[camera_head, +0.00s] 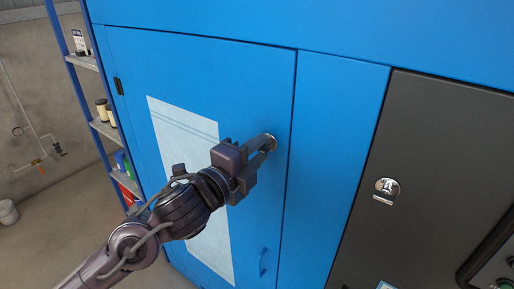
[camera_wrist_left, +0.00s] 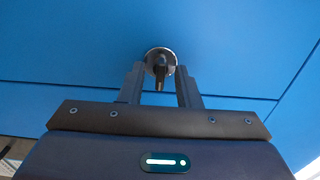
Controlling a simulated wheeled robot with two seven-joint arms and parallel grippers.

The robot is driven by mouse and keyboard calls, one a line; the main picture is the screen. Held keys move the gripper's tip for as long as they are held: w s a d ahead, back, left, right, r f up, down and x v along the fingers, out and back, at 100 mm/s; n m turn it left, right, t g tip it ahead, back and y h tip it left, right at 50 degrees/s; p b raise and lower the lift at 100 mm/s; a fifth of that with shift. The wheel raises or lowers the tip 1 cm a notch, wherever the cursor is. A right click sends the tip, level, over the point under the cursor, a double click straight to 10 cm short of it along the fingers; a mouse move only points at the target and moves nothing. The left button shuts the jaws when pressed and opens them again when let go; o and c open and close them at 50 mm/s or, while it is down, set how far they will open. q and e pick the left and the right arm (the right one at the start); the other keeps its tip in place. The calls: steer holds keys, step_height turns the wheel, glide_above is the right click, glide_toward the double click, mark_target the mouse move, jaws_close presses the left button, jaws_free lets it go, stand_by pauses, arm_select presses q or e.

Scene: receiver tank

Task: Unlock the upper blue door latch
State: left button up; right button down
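The upper latch (camera_head: 270,141) is a round silver fitting near the right edge of the blue door (camera_head: 240,85). In the left wrist view the latch (camera_wrist_left: 151,54) has a dark handle or key (camera_wrist_left: 160,72) standing out from its middle. My left gripper (camera_head: 262,150) is at the latch, reaching in from the lower left. In the left wrist view the fingers of my left gripper (camera_wrist_left: 160,80) are apart, one on each side of the dark handle, with gaps visible. The fingers partly cover the latch in the head view. My right gripper is not in view.
A white sheet (camera_head: 180,135) is on the door, and a small blue handle (camera_head: 263,262) sits low on it. A dark panel (camera_head: 425,140) with another silver latch (camera_head: 387,187) is at the right. A blue shelf rack (camera_head: 103,128) stands at the left.

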arm_select(q)
jaws_close()
